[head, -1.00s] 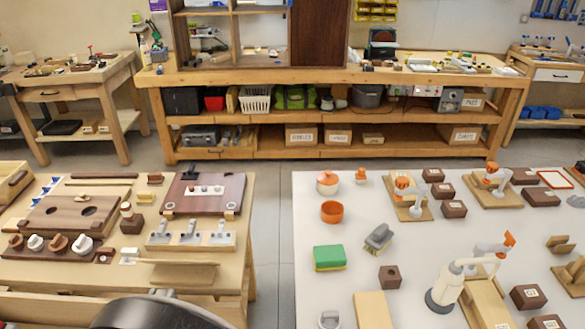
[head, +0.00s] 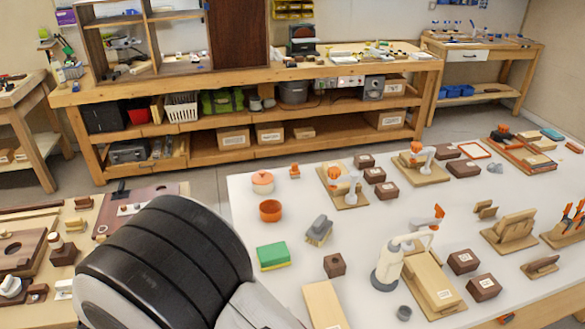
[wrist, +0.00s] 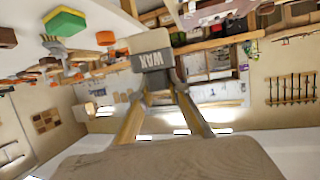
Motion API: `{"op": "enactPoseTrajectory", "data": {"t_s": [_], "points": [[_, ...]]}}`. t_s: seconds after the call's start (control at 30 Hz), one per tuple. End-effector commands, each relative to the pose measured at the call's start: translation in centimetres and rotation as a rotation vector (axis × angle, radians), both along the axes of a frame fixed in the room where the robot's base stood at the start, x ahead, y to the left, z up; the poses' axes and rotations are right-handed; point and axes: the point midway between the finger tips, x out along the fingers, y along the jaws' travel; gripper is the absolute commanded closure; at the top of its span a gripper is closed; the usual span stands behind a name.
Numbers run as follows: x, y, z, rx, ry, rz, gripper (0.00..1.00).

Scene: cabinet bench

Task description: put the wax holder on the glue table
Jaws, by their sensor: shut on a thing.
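The wax holder (wrist: 152,61) is a grey block with a tan part and the word WAX on its face, seen in the wrist view. My gripper (wrist: 160,84) is shut on it and holds it up in the air. Neither the gripper nor the wax holder shows in the head view, where my dark arm fills the lower left. A white-topped table (head: 385,231) stands at the right in the head view; no label shows which table is the glue table.
The white table carries a green and yellow sponge (head: 272,256), an orange cup (head: 270,210), a brush (head: 319,230), a white lamp-like arm (head: 392,262) and several dark blocks. A wooden bench (head: 250,76) with shelves stands behind. Bare white patches lie between the items.

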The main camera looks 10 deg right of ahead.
Motion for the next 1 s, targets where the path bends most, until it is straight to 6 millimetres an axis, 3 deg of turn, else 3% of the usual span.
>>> {"op": "enactPoseTrajectory", "data": {"t_s": [0.4, 1.0], "points": [[7.1, -8.3, 0.0, 0.001, 0.0, -0.1, 1.0], [14.3, -22.4, 0.1, 0.001, 0.0, -0.238, 1.0]]}}
